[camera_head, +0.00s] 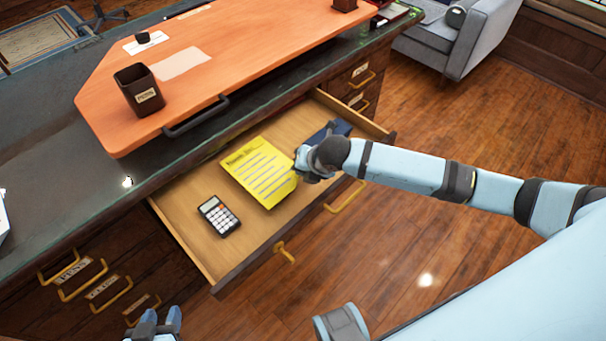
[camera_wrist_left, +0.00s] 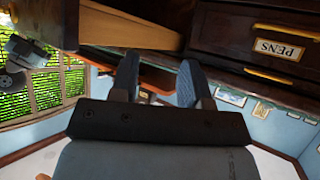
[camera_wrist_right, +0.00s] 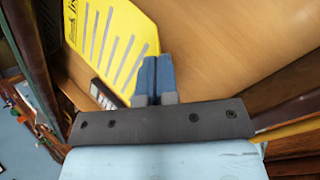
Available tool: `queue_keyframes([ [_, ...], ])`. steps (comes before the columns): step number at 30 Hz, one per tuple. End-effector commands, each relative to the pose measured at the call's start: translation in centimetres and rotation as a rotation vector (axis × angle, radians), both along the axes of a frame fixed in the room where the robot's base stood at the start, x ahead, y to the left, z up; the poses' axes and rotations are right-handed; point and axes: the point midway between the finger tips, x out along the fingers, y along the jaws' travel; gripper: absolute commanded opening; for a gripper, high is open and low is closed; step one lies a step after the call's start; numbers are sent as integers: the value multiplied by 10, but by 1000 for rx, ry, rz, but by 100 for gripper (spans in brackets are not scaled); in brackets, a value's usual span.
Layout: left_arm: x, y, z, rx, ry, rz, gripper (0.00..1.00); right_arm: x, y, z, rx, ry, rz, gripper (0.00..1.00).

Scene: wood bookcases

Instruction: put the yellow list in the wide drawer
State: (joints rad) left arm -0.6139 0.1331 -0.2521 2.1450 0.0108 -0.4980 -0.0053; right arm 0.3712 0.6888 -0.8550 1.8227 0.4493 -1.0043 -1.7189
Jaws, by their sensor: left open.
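The yellow list (camera_head: 260,172), a sheet with dark lines, lies in the wide drawer, which is pulled open; the drawer's bare wooden floor (camera_head: 195,195) shows around it. The list also shows in the right wrist view (camera_wrist_right: 108,40). My right gripper (camera_head: 303,165) is over the drawer at the list's right edge. In the right wrist view its fingers (camera_wrist_right: 155,75) are together and overlap the list's edge; I see no paper clearly between them. My left gripper (camera_head: 155,325) is open and empty at the bottom left, low in front of the desk; its spread fingers show in the left wrist view (camera_wrist_left: 157,78).
An orange desktop board (camera_head: 240,60) with a dark pen cup (camera_head: 139,90) is above. Shut drawers flank the open one.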

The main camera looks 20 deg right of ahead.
Motion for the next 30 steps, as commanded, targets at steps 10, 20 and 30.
queue_keyframes([
  [10, 2, -2, 5, -13, -17, -2, 43, -1, 1, -27, 0, 1, 1, 0],
  [20, 1, -2, 2, -11, -13, -2, 43, -1, 1, -27, 0, 1, 1, 27],
  [30, 0, -1, 6, -4, -7, -2, 43, -15, -6, -2, -1, -2, 2, 27],
])
